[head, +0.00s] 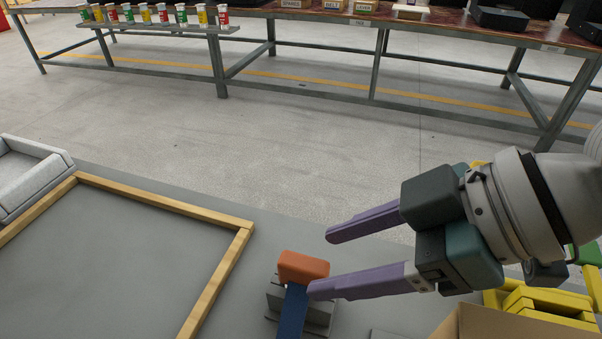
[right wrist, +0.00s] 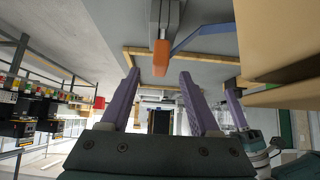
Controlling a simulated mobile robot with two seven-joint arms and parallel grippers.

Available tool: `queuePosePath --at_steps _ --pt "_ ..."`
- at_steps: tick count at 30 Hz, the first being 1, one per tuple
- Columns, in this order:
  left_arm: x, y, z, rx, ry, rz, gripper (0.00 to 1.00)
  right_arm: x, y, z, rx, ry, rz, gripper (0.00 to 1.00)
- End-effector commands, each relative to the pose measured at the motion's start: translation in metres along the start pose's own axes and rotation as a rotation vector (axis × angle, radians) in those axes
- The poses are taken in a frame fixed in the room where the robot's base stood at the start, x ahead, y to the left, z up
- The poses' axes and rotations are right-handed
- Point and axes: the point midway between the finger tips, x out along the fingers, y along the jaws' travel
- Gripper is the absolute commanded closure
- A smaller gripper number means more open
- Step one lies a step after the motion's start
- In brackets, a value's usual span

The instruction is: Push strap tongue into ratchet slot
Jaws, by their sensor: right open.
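An orange block (head: 303,267), which looks like the strap tongue, sits at the end of a blue strap (head: 292,313) near the front of the grey table. A grey metal piece (head: 320,314), likely the ratchet, is under and beside it; its slot cannot be made out. My right gripper (head: 318,263) is open, with purple fingers pointing left, their tips close to the block. In the right wrist view the orange block (right wrist: 161,58) lies ahead between the open fingertips (right wrist: 159,74), with the blue strap (right wrist: 205,35) beside it. Contact cannot be told. My left gripper is out of view.
A wooden frame (head: 165,204) lies on the table to the left, with a light grey tray (head: 28,178) beyond. A cardboard box (head: 510,326) and yellow bins (head: 545,303) are at the lower right. A far bench (head: 330,17) holds cups and boxes across open floor.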

Motion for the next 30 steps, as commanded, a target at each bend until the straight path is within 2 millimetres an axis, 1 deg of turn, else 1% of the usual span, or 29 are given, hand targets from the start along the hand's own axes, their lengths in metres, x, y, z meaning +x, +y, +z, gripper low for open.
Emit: queuePosePath --at_steps 6,9,12,18,30 --pt "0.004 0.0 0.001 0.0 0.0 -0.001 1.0 0.033 0.001 -0.003 0.001 0.001 -0.002 0.38" --pt "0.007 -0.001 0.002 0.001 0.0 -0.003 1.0 0.046 0.001 -0.002 0.001 0.001 -0.001 0.38" --pt "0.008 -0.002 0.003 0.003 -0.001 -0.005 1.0 0.051 0.001 -0.002 0.0 -0.001 0.0 0.38" --pt "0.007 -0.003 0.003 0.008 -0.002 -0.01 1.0 0.051 0.001 -0.002 0.0 -0.001 0.0 0.38" --pt "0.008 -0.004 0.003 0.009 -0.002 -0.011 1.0 0.051 0.001 -0.002 0.0 -0.001 0.0 0.82"
